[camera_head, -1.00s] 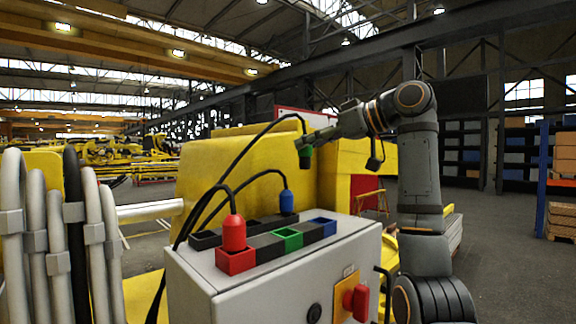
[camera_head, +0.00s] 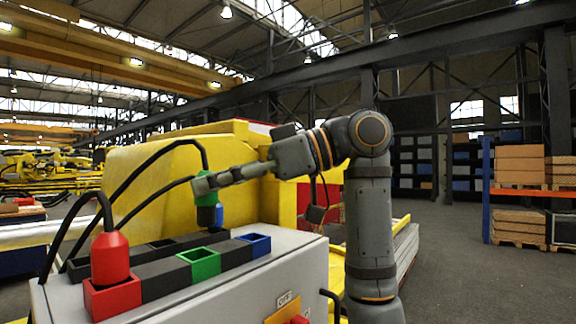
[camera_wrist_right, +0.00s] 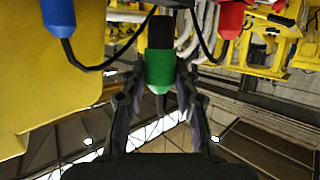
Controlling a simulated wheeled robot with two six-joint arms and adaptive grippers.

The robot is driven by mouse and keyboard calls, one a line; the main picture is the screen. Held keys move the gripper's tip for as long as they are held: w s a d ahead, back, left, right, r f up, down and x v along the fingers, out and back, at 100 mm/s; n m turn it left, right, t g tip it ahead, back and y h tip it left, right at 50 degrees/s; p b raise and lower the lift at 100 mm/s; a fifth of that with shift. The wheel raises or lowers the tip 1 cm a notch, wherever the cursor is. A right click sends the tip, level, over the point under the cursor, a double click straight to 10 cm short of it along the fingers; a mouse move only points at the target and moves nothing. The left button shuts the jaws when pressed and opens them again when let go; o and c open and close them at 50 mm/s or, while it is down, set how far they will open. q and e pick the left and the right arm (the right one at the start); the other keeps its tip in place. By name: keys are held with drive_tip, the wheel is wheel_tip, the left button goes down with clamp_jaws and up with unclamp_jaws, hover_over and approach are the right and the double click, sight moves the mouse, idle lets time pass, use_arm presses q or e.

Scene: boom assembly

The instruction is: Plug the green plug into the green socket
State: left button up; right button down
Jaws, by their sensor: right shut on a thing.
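The green plug (camera_head: 206,214) hangs nose down on a black cable, held by my right gripper (camera_head: 203,188). In the right wrist view the green plug (camera_wrist_right: 160,70) sits between the two fingers of my right gripper (camera_wrist_right: 158,85), which are shut on it. The green socket (camera_head: 199,264) is a square green-rimmed opening on top of the grey box, with nothing in it. The plug appears above this socket, with a visible gap; its exact alignment in depth cannot be told. My left gripper is not in view.
The red plug (camera_head: 110,258) stands in the red socket (camera_head: 112,299). The blue socket (camera_head: 256,244) is empty. A blue plug (camera_head: 220,214) is just behind the green one, and shows in the wrist view (camera_wrist_right: 58,15). Black cables arch left; a yellow housing (camera_head: 150,180) stands behind.

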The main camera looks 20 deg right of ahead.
drive_tip(key=shift+s+f, duration=0.2)
drive_tip(key=shift+s, duration=0.25)
drive_tip(key=shift+s+a+g, duration=0.1)
drive_tip(key=shift+s+g, duration=0.2)
drive_tip(key=shift+g, duration=0.1)
drive_tip(key=f+b, duration=0.3)
drive_tip(key=shift+s+a+f, duration=0.2)
drive_tip(key=shift+s+a, duration=0.15)
drive_tip(key=shift+a, duration=0.05)
drive_tip(key=shift+a+f+n+b, duration=0.1)
drive_tip(key=shift+f+n+b, duration=0.2)
drive_tip(key=shift+b, duration=0.1)
drive_tip(key=shift+s+f+b, duration=0.15)
drive_tip(key=shift+f+b, duration=0.25)
drive_tip(key=shift+f, duration=0.2)
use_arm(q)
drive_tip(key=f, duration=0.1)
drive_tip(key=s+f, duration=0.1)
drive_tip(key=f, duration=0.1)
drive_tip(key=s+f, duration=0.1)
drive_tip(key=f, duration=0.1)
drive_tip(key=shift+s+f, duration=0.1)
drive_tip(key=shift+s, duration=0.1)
